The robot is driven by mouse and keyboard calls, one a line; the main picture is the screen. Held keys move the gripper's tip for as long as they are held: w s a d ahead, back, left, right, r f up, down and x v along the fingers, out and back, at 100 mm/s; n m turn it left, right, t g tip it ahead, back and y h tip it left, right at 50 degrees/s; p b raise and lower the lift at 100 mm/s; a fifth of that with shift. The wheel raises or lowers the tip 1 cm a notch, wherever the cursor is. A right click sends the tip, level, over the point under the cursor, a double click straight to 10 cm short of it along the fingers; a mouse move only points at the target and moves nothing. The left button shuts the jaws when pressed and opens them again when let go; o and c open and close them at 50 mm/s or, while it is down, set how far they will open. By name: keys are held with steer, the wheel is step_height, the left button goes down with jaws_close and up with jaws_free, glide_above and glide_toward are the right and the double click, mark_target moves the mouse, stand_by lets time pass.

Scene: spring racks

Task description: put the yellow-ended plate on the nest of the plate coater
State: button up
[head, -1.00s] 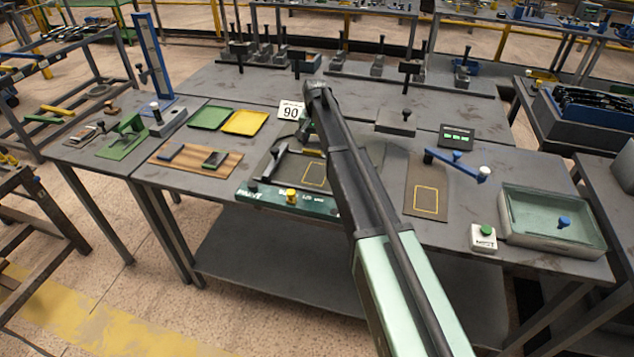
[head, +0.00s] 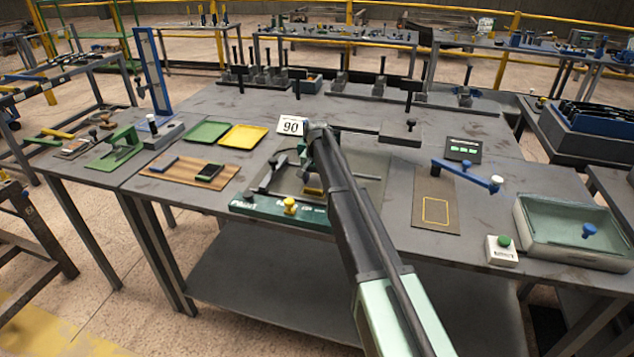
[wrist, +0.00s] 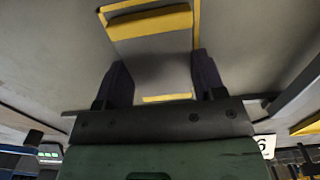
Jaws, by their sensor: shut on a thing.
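In the wrist view my gripper (wrist: 160,85) is shut on the yellow-ended plate (wrist: 150,50), a grey plate whose yellow end (wrist: 150,22) points to the top of the picture. Yellow outline lines of the nest (wrist: 196,22) show around that end. The head view shows the yellow end (head: 313,191) low over the flat bed of what looks like the plate coater (head: 265,210), which has a green front bar. My arm hides most of the plate and nest there. I cannot tell whether the plate touches the nest.
A wooden board (head: 160,182) with dark pieces lies to the left, with green (head: 207,132) and yellow (head: 243,137) trays behind. To the right are a mat with a yellow outline (head: 440,225), a blue lever (head: 465,172), a button box (head: 502,250) and a glassy tub (head: 570,240).

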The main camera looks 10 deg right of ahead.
mark_target(317, 181)
steer(key=o, duration=1.4)
steer(key=shift+f, duration=0.1)
step_height(317, 181, up, 13)
steer(key=p, duration=1.3)
steer(key=s+n, duration=0.1)
steer(key=s, duration=1.2)
steer(key=s+n, duration=0.2)
steer(key=s, duration=1.1)
steer(key=s+n, duration=0.2)
steer(key=s, duration=1.1)
steer(key=shift+s+f+b, duration=0.1)
steer(key=shift+f+b, duration=0.25)
